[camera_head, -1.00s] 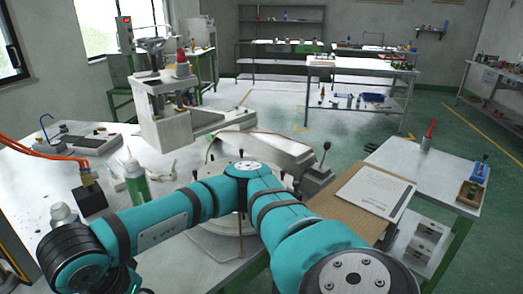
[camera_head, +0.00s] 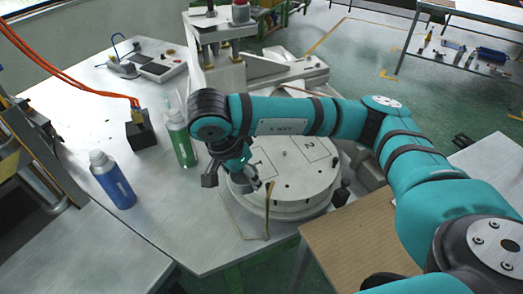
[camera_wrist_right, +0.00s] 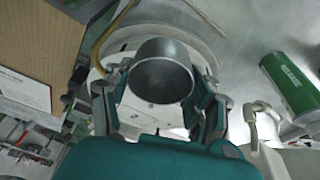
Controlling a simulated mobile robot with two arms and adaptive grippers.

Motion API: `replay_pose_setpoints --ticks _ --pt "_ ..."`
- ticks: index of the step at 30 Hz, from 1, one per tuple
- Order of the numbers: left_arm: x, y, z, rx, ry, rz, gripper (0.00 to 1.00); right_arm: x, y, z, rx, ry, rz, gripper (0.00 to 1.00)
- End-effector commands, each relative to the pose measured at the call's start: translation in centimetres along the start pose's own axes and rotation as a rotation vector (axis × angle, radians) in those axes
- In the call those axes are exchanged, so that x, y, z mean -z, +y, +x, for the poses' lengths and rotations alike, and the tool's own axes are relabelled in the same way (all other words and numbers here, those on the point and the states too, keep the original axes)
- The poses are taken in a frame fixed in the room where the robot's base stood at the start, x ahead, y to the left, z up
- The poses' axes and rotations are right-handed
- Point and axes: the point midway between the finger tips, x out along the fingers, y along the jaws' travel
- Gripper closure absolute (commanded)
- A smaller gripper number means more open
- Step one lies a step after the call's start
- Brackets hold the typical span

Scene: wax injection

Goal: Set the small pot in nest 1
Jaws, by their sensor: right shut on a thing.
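The small pot (camera_wrist_right: 162,78), a grey metal cup with an open round mouth, is between the fingers of my right gripper (camera_wrist_right: 160,92) in the right wrist view. The gripper is shut on it. In the head view my right gripper (camera_head: 240,180) points down at the left edge of the round white turntable (camera_head: 295,183); the pot is hard to tell from the fingers there. A square marked 2 (camera_head: 311,150) shows on the turntable. Another outlined square lies nearer the gripper, its number not readable. My left gripper is out of view.
A green bottle (camera_head: 180,140) stands close left of my right gripper, and a blue bottle (camera_head: 113,182) stands farther left. A bent brass rod (camera_head: 267,210) rises at the turntable's front edge. A brown board (camera_head: 350,240) lies at front right.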

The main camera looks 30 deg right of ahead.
Motion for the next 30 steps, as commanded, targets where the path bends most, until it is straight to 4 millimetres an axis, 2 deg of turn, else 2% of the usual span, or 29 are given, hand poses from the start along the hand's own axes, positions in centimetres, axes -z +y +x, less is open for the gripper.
replay_pose_setpoints --ticks 1,6,9,13,19,24,30 --pt "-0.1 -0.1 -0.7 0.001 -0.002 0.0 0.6 1.4 -0.6 0.3 -0.007 -0.001 0.008 0.83" --pt "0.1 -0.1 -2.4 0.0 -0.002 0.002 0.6 5.2 -2.7 1.6 -0.005 0.003 0.006 0.83" --pt "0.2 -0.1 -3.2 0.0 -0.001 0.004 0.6 7.0 -3.9 2.5 -0.004 0.002 0.004 0.83" --pt "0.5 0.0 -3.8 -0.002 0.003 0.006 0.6 8.4 -4.8 3.4 -0.002 0.001 0.001 0.83" --pt "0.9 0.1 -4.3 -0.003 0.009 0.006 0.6 8.7 -5.1 4.2 -0.003 0.0 -0.003 0.83" --pt "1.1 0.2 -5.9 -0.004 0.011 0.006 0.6 8.0 -5.0 6.3 -0.005 0.0 -0.003 0.83" --pt "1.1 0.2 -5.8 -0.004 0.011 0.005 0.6 7.8 -5.2 7.2 0.001 0.001 -0.002 0.83"
